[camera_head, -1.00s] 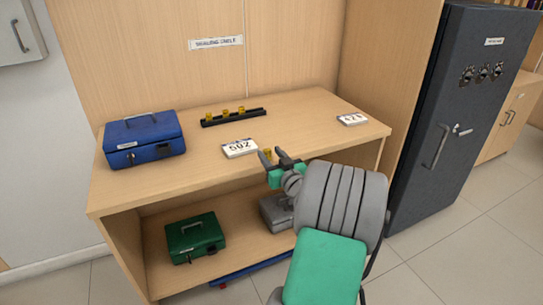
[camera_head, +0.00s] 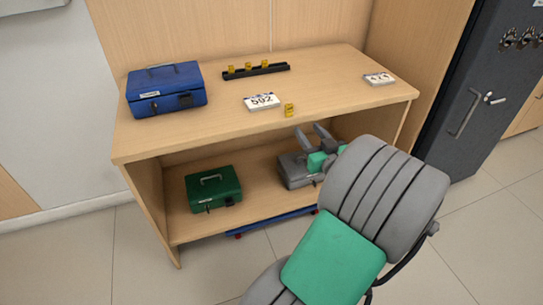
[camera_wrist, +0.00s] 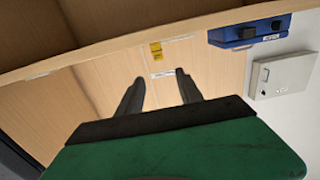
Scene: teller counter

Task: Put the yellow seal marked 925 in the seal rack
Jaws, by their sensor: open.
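A small yellow seal (camera_head: 289,110) stands alone on the table top near its front edge, just right of the 502 card; its marking is too small to read. It also shows in the wrist view (camera_wrist: 156,50), ahead of the fingertips. The seal rack (camera_head: 280,69) is a black bar at the back of the table, with several yellow seals along its left and middle part; its right end looks bare. My gripper (camera_head: 318,131) is open and empty, in front of the table edge and apart from the lone seal. Its spread fingers (camera_wrist: 158,85) show in the wrist view.
A blue cash box (camera_head: 165,92) stands at the left of the table. The white 502 card (camera_head: 262,102) lies beside the seal, and another card (camera_head: 379,79) lies at the right. A green box (camera_head: 213,190) and a grey box (camera_head: 295,172) sit on the lower shelf.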

